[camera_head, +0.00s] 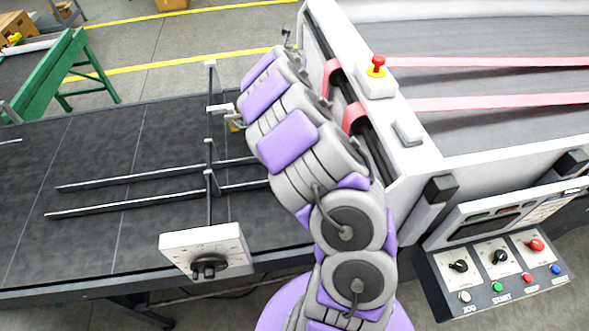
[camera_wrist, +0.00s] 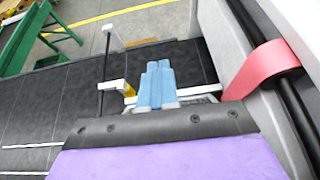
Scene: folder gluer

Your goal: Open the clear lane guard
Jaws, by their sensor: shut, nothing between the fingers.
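My gripper (camera_wrist: 158,66) shows its light blue fingers closed together in the wrist view, with nothing held. They are in front of a pale bar (camera_wrist: 200,91) with a yellow piece (camera_wrist: 128,91) at its left end. Whether the fingers touch the bar I cannot tell. In the head view my arm hides the gripper; a pale bracket (camera_head: 221,108) and the yellow piece (camera_head: 235,126) show just left of the arm. I cannot make out a clear guard panel for certain in either view; my arm and fingers cover part of that area.
A crossbar with an upright post (camera_head: 211,80) spans the dark belt (camera_head: 90,160), with two long rails (camera_head: 125,204) and a white knob box (camera_head: 205,246). The white machine housing (camera_head: 440,158) with pink belts stands right. A control panel (camera_head: 500,270) is at lower right.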

